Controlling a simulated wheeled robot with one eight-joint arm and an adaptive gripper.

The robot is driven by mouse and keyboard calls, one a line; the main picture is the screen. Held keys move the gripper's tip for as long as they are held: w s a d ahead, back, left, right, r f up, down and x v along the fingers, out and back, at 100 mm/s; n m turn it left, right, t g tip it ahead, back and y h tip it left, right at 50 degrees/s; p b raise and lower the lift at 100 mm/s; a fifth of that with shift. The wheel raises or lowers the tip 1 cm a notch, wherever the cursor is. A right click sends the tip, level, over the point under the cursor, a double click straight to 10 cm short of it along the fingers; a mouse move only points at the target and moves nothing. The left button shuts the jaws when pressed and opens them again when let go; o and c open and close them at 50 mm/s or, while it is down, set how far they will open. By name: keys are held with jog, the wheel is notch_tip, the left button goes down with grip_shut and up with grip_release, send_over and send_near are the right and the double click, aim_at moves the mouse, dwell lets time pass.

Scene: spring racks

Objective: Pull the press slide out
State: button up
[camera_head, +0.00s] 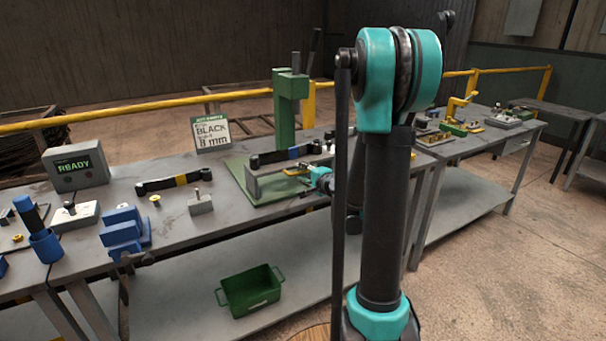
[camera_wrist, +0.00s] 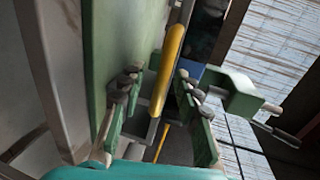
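The green press (camera_head: 287,112) stands on the workbench, with its grey press slide (camera_head: 262,186) low at its front. A black leaf spring (camera_head: 270,158) with a blue band lies on top of the slide. My gripper (camera_head: 308,174) is at the slide's front right, partly hidden by my arm. A yellow handle (camera_head: 293,172) shows beside it. In the wrist view, the yellow handle (camera_wrist: 170,62) runs between the two fingers of my gripper (camera_wrist: 160,88). The fingers are spread, with a visible gap on both sides. Contact cannot be told.
A green crate (camera_head: 250,291) sits on the lower shelf. My arm hides the bench's right part.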

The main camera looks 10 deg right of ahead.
jog(key=v, duration=1.2)
jog(key=s+a+f+n+g, duration=0.6)
jog(key=s+a+f+n, duration=0.25)
jog(key=s, duration=0.25)
jog(key=s+d+f+n+g+h, duration=0.2)
jog(key=s+f+n, duration=0.1)
jog(key=s, duration=0.2)
jog(key=s+d+f+n+g+h, duration=0.2)
jog(key=s+d+f+n, duration=0.1)
jog(key=s, duration=0.2)
jog(key=shift+s+d+f+g+h, duration=0.3)
jog(key=shift+s+d+f+h, duration=0.05)
jog(key=shift+f+h, duration=0.05)
dwell(0.7)
